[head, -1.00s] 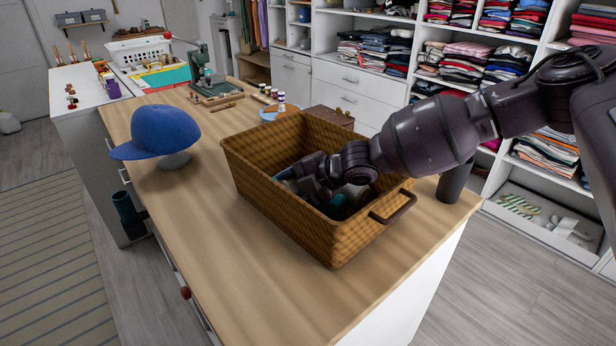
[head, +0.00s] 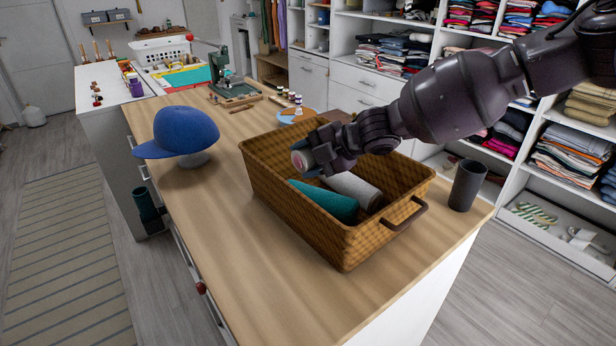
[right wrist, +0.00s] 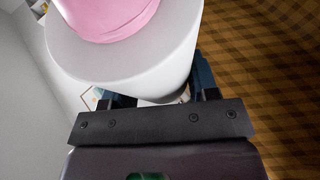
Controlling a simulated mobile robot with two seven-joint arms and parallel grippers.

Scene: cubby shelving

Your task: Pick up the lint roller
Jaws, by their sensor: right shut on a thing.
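The lint roller (head: 300,159), a white roll with a pink end, is in my right gripper (head: 311,157), above the wicker basket's left-back part. It fills the upper middle of the right wrist view (right wrist: 140,62). My right gripper is shut on it; it also shows in the right wrist view (right wrist: 155,95). Part of the roller is hidden behind the fingers in the head view. The brown wicker basket (head: 300,236) stands on the wooden counter. My left gripper is not in view.
A teal cone (head: 326,203) and a pale grey cylinder (head: 355,188) lie in the basket. A dark cup (head: 467,186) stands to its right. A blue cap (head: 185,131) on a stand is to the left. The front of the counter (head: 270,285) is clear.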

